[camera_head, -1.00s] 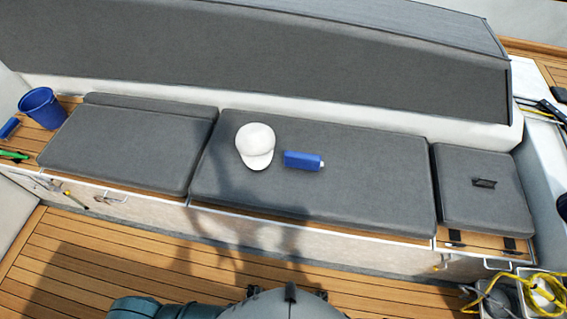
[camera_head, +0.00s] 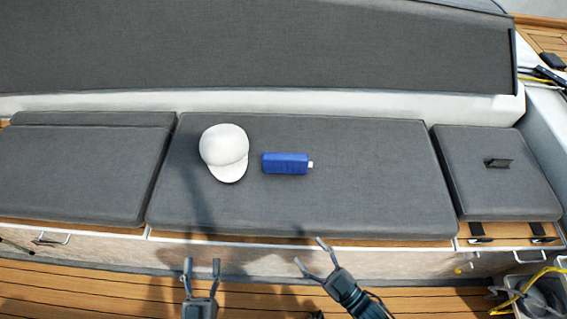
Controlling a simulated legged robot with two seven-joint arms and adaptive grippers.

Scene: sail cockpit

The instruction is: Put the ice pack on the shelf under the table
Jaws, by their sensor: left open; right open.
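The ice pack (camera_head: 286,163) is a blue block with a small white cap at its right end. It lies flat on the grey middle seat cushion (camera_head: 370,190), just right of a white cap. My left gripper (camera_head: 201,270) is open and empty, low in front of the bench and nearer to me than the ice pack. My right gripper (camera_head: 309,253) is open and empty, in front of the cushion's front edge and to the right of the left one. Neither touches the ice pack. No table or shelf under it shows in this view.
A white cap (camera_head: 224,152) sits left of the ice pack. Grey cushions lie left (camera_head: 80,175) and right (camera_head: 497,180), the right one with a small dark item (camera_head: 498,163). Crates with a yellow cable (camera_head: 525,292) stand at lower right. The wooden floor (camera_head: 90,290) runs along the bench.

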